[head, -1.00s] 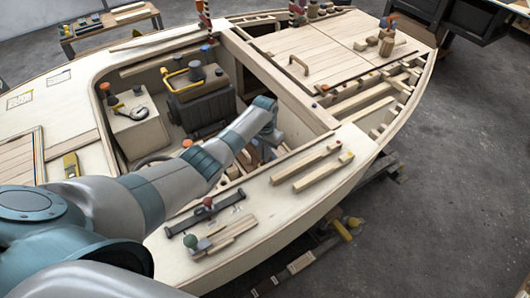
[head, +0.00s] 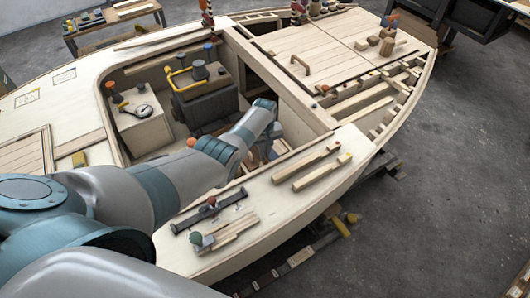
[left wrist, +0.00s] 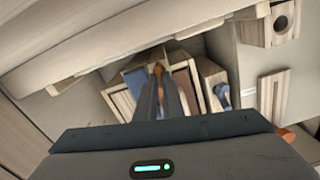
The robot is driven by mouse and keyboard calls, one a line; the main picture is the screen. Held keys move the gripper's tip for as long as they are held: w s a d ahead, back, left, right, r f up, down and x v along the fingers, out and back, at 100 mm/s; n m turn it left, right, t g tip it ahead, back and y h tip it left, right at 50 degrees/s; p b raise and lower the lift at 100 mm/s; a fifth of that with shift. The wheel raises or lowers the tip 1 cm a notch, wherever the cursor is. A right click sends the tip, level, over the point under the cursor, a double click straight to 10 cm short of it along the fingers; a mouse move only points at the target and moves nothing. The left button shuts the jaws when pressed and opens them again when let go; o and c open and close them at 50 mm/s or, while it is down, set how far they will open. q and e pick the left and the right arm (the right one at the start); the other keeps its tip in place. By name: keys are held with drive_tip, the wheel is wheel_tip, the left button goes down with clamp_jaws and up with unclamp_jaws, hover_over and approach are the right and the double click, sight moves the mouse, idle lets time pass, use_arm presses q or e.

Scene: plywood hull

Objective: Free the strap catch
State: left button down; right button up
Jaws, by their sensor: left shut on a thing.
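My left arm reaches over the near side of the plywood hull, its wrist bent down into the open cockpit in the head view. Its gripper fingers are mostly hidden there behind the wrist and the hull. In the left wrist view the dark fingers of my left gripper (left wrist: 159,96) are together on a small brown-orange piece (left wrist: 158,69) among wooden slats and boxes. The piece is mostly covered by the fingers, and I cannot tell whether it is the strap catch. No strap shows clearly. My right gripper is in neither view.
Wooden slats (left wrist: 122,100) and a blue-tipped part (left wrist: 222,94) stand close beside the fingers. A block with a round hole (left wrist: 280,22) is at upper right. On the near deck lie two wooden bars (head: 322,172) and a dark rail with a red knob (head: 209,210).

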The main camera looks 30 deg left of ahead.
use_arm(q)
drive_tip(key=shift+a+r+n, duration=0.1)
drive_tip(key=shift+n, duration=0.9)
drive_tip(key=c, duration=1.9)
unclamp_jaws()
drive_tip(key=shift+o, duration=0.2)
drive_tip(key=shift+r+p, duration=0.1)
drive_tip(key=shift+p, duration=0.25)
drive_tip(key=shift+r+p, duration=0.4)
drive_tip(key=shift+r, duration=0.5)
wheel_tip(320, 180, up, 15)
drive_tip(key=shift+r, duration=0.15)
